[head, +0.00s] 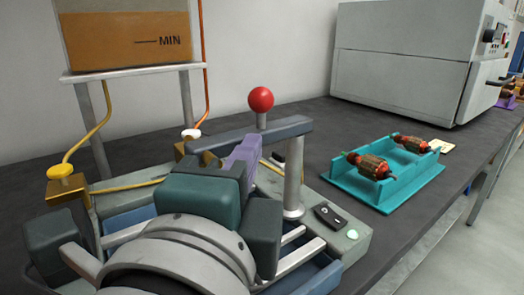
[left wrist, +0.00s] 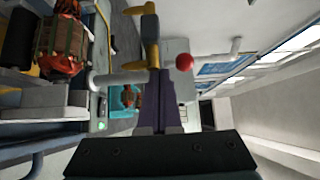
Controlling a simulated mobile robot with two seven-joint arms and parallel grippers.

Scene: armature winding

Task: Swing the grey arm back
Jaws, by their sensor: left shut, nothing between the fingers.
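The grey arm (head: 260,133) lies level at the top of a grey upright post (head: 293,185). A red ball knob (head: 261,99) stands above it. The knob also shows in the left wrist view (left wrist: 184,62). My left gripper (head: 242,153) has its purple fingers shut and empty, close beside the grey arm on its near side. I cannot tell whether they touch it. The fingers also show in the left wrist view (left wrist: 158,98). An armature with copper windings (left wrist: 62,45) sits in the machine there; my gripper hides it in the head view. My right gripper is not in view.
A teal tray (head: 395,200) holding two armatures stands right of the machine. A grey oven-like cabinet (head: 400,68) stands at the back. A tank marked MIN (head: 125,38) is on a stand at left, with yellow and orange tubes. The dark bench (head: 325,125) has free room between machine and cabinet.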

